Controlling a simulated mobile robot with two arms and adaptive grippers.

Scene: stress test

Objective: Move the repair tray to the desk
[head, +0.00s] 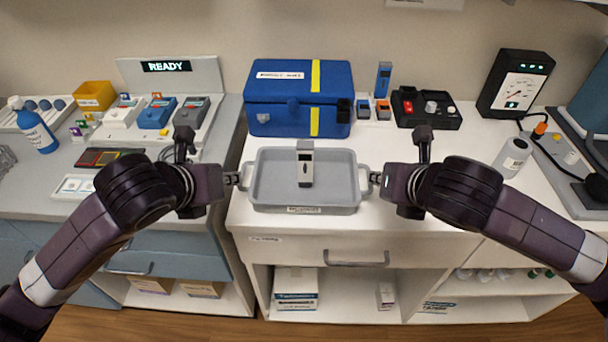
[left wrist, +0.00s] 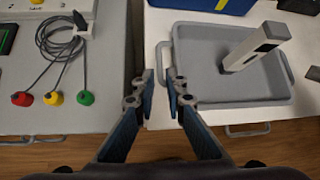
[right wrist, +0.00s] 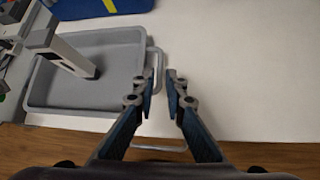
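The grey repair tray (head: 262,195) lies flat on the white counter, with a handle at each end. A white and dark handheld device (head: 305,165) stands in it. My left gripper (head: 232,179) is at the tray's left handle; in the left wrist view its fingers (left wrist: 159,78) are apart, with the handle (left wrist: 160,58) between or just beyond the tips. My right gripper (head: 376,178) is at the right handle; in the right wrist view its fingers (right wrist: 161,80) are also apart, with the handle (right wrist: 158,62) near the gap. I cannot tell whether either touches.
A blue case (head: 290,95) stands right behind the tray. To the left, a grey desk (head: 110,215) holds a READY panel (head: 168,68), a blue bottle (head: 38,130) and coloured leads (left wrist: 52,98). A gap separates desk and counter. The counter right of the tray is partly clear.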

